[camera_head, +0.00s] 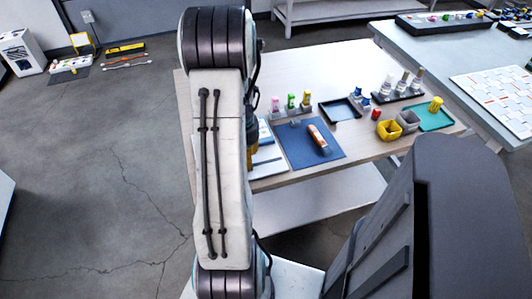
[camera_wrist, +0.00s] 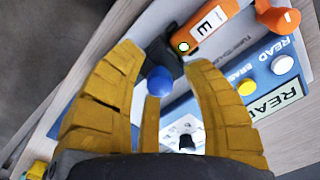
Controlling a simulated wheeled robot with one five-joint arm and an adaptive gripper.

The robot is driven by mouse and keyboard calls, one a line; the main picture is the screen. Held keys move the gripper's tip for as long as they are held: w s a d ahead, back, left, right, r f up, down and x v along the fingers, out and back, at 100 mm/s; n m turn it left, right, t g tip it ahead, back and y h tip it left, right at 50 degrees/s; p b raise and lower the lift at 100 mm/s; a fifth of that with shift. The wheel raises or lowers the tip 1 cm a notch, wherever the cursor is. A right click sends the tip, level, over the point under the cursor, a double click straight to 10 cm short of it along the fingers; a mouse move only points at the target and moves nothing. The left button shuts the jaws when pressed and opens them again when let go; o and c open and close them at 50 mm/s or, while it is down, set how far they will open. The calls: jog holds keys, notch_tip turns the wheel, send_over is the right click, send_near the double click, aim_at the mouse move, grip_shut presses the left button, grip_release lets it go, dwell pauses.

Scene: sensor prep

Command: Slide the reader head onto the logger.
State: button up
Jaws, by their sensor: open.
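In the wrist view my gripper (camera_wrist: 162,60) is open, its yellow fingers spread around a dark block with a round blue knob (camera_wrist: 160,81). This block looks like the reader head. I cannot tell whether a finger touches it. An orange body marked "E" (camera_wrist: 222,33), perhaps the logger, lies right by the block, with a small lit ring near its end. I cannot tell whether the two are joined. In the head view my arm hides most of this, and only a yellow bit of the gripper shows. An orange and white device (camera_head: 318,138) lies on a blue mat (camera_head: 300,158).
A blue panel (camera_wrist: 264,70) with "READ" lettering and buttons lies beside the orange body. On the bench (camera_head: 340,72) stand a small rack of coloured items (camera_head: 291,104), a dark tray (camera_head: 341,111), yellow (camera_head: 389,130) and grey (camera_head: 408,121) cups, and a teal tray (camera_head: 433,118).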

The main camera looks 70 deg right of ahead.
jog(key=shift+r, duration=0.15)
jog(key=shift+r+p, duration=2.65)
jog(key=shift+r, duration=0.75)
